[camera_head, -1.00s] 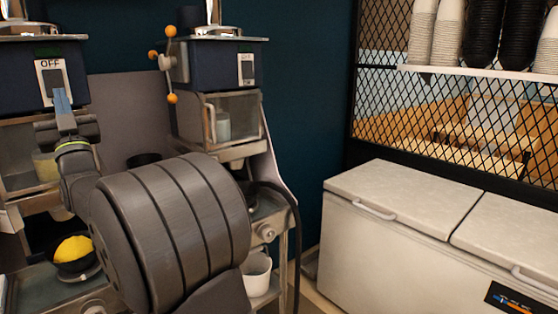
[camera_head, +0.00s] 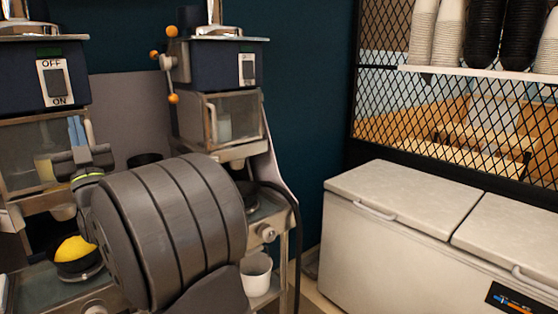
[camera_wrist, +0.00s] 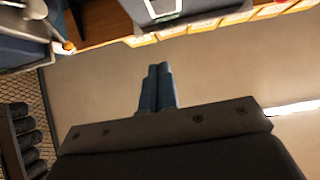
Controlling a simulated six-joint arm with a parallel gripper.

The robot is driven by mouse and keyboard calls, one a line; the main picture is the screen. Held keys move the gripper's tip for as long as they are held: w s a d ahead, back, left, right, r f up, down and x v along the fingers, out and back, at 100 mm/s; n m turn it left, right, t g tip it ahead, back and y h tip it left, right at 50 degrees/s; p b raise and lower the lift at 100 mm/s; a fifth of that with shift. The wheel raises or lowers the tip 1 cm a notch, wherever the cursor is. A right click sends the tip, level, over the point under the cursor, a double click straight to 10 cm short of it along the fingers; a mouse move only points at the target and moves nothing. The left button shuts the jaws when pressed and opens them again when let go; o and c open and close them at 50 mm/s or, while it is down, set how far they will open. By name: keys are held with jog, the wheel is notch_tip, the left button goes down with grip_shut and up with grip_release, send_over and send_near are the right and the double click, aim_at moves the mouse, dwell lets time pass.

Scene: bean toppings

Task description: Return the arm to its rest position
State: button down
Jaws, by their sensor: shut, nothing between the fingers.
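My gripper (camera_head: 77,131) is in the left part of the head view, in front of the left machine (camera_head: 45,75). Its blue fingers are together, point upward and hold nothing. The fingers also show side by side in the wrist view (camera_wrist: 158,88). My arm's large grey ribbed joint fills the lower middle of the head view and hides part of both machines. The switch panel (camera_head: 55,82) with OFF and ON labels shows just behind and above the fingers, with no contact visible.
A black bowl with yellow food (camera_head: 75,249) stands on the left machine's lower tray. A second machine (camera_head: 222,90) has orange-knobbed handles. A white container (camera_head: 256,274) stands low beside it. White chest freezers (camera_head: 400,235) stand right, below a shelf (camera_head: 480,73) of stacked cups.

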jog(key=w+d+r+m+t+h, duration=0.1)
jog(key=w+d+m+h, duration=0.1)
jog(key=w+d+h, duration=0.55)
jog(key=w+d+r+m+t+h, duration=0.1)
jog(key=w+d+r+h, duration=0.1)
jog(key=w+d, duration=0.95)
jog(key=s+d+m+h, duration=0.1)
jog(key=d+m+h, duration=0.4)
jog(key=d, duration=2.6)
jog(key=h, duration=0.5)
jog(key=shift+s+r+g+h, duration=0.25)
jog(key=shift+g+h, duration=0.05)
jog(key=shift+h, duration=0.05)
